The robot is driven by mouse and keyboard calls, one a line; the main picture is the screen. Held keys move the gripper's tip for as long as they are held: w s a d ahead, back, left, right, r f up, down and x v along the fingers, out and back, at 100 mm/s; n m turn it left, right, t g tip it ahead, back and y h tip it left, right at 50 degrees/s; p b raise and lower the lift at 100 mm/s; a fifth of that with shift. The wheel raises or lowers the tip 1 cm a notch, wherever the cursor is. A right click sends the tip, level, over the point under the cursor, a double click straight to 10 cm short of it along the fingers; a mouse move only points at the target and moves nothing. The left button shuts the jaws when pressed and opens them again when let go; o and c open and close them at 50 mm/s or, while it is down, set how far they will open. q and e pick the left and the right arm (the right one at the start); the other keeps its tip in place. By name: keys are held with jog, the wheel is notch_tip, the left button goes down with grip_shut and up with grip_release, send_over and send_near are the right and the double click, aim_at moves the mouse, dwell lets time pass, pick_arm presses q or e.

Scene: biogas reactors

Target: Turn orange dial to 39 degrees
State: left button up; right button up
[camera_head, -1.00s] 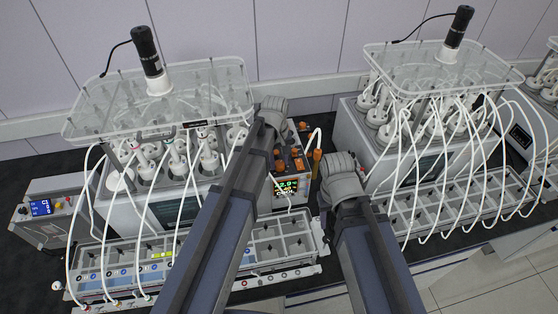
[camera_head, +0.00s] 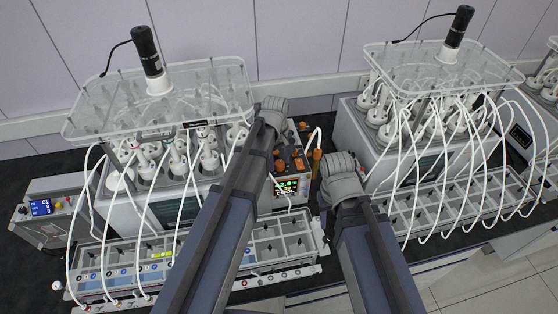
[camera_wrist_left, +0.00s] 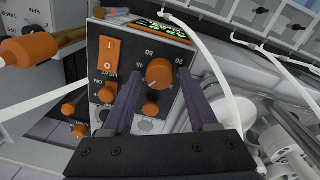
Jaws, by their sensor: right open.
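The orange dial (camera_wrist_left: 160,72) is on the dark front panel of a control box, with white scale numbers such as 20 and 50 around it. The panel appears upside down in the left wrist view. My left gripper (camera_wrist_left: 159,82) has its two purple fingers apart, one on each side of the dial, with narrow gaps visible. I cannot tell how far the fingertips are from the panel.
An orange rocker switch (camera_wrist_left: 108,55) and a smaller orange knob (camera_wrist_left: 151,109) sit close to the dial. A white tube (camera_wrist_left: 215,55) curves beside the right finger. Reactor units with tubes stand left (camera_head: 160,100) and right (camera_head: 440,75) of the box, leaving little free room.

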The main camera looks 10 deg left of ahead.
aim_at(278, 164)
pick_arm(q)
jog(key=shift+o, duration=0.8)
jog(key=shift+r, duration=0.1)
notch_tip(278, 164, up, 8)
jog(key=p, duration=0.8)
jog(key=shift+s+a, duration=0.15)
jog(key=shift+f, duration=0.2)
